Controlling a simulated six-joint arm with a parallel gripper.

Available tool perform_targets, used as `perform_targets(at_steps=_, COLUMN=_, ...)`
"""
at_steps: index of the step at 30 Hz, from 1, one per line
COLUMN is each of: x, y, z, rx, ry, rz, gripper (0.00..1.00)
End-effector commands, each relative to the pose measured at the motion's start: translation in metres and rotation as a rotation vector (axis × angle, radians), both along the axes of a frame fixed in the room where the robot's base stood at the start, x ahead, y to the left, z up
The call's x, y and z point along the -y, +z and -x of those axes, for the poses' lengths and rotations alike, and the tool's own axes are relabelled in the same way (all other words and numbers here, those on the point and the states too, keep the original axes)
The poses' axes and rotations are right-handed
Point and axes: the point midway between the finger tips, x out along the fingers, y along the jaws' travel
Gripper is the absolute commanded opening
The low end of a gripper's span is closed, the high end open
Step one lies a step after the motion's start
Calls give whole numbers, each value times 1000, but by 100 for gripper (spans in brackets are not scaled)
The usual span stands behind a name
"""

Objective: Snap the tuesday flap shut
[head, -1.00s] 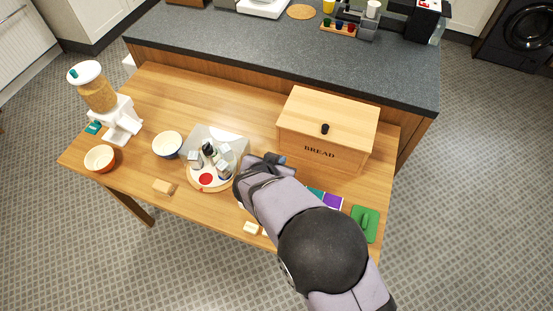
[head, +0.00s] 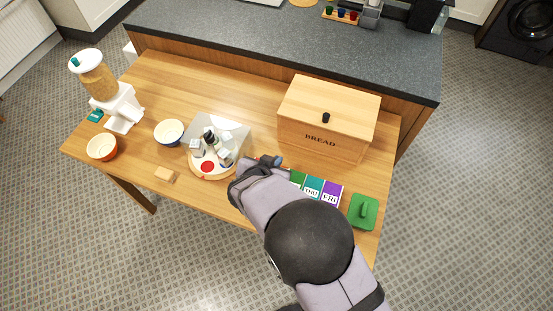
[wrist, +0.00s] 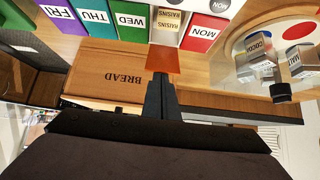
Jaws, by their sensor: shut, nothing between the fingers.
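The day box lies across the top of the wrist view, upside down. Its purple FRI flap (wrist: 62,15), teal THU flap (wrist: 95,17), green WED flap (wrist: 131,20) and red MON flap (wrist: 204,32) look shut. Between WED and MON, an orange flap (wrist: 162,57), apparently tuesday, stands open, exposing a pale compartment marked RAISINS (wrist: 166,25). My gripper (wrist: 160,78) is shut and empty, its tips at the orange flap; I cannot tell whether they touch. In the head view my gripper (head: 272,161) hides the box's left part; THU (head: 313,187) and FRI (head: 332,193) show.
The wooden bread box (head: 325,120) stands close behind the day box. A round tray (head: 207,177) with several small containers is to the left. A green lidded item (head: 363,211) lies to the right. Bowls and a dispenser (head: 110,95) stand farther left.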

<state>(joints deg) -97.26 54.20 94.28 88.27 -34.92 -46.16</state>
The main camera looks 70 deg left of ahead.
Motion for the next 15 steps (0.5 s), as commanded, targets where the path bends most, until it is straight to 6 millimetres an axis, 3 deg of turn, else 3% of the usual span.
perform_targets(at_steps=15, x=24, y=-23, z=24, rx=1, ry=3, rz=3, gripper=0)
